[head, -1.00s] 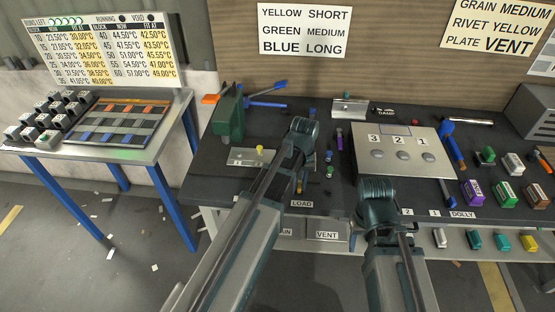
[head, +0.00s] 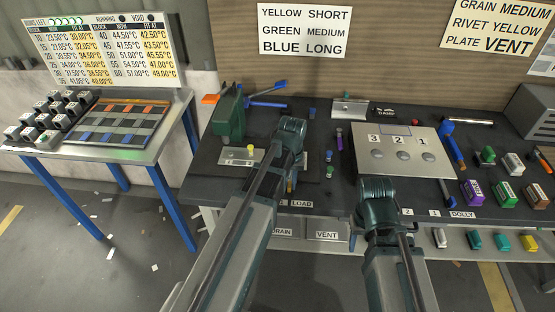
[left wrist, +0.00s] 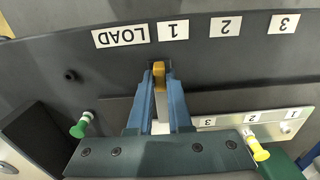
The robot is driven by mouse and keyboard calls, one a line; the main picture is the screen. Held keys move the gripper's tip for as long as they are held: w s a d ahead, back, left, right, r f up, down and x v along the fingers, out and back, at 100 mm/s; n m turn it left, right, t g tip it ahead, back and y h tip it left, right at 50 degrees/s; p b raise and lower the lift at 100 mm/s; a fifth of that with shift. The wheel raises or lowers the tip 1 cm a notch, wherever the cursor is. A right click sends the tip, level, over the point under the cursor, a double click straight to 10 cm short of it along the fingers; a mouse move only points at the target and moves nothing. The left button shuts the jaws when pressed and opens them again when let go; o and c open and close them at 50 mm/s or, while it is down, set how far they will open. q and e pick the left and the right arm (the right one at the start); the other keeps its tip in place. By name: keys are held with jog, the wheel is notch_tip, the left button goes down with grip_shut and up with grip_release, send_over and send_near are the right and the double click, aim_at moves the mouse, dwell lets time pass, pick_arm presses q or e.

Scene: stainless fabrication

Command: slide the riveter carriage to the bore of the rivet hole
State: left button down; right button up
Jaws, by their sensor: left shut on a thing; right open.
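The green riveter (head: 229,115) with blue levers stands at the left of the dark bench in the head view. In front of it is a pale plate with a yellow knob (head: 250,149); the knob also shows in the left wrist view (left wrist: 258,150). My left gripper (left wrist: 160,72) is shut on an orange-yellow tab (left wrist: 158,68) near the LOAD and 1 labels. I cannot tell for sure that this tab belongs to the carriage. In the head view my arm mostly hides these fingers. My right gripper (head: 378,190) points at the bench front; its fingers are hidden. The rivet hole cannot be made out.
A green knob (left wrist: 80,127) is at the left in the wrist view. A sloped panel (head: 400,153) numbered 3, 2, 1 lies right of my left arm. Coloured blocks (head: 507,194) line the right side. A side table (head: 150,100) stands at the left.

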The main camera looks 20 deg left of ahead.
pick_arm(q)
jog(key=shift+s+a, duration=0.1)
jog(key=shift+a, duration=0.5)
jog(key=shift+s+a, duration=0.3)
jog(key=shift+a, duration=0.6)
jog(key=shift+s+a, duration=0.25)
jog(key=shift+a, duration=0.75)
jog(key=shift+s+a, duration=0.25)
jog(key=shift+a, duration=0.5)
jog(key=shift+s+a, duration=0.25)
jog(key=shift+a, duration=0.5)
jog(key=c, duration=0.6)
grip_release()
jog(key=shift+c, duration=0.2)
notch_tip(320, 180, up, 6)
jog(key=p, duration=0.6)
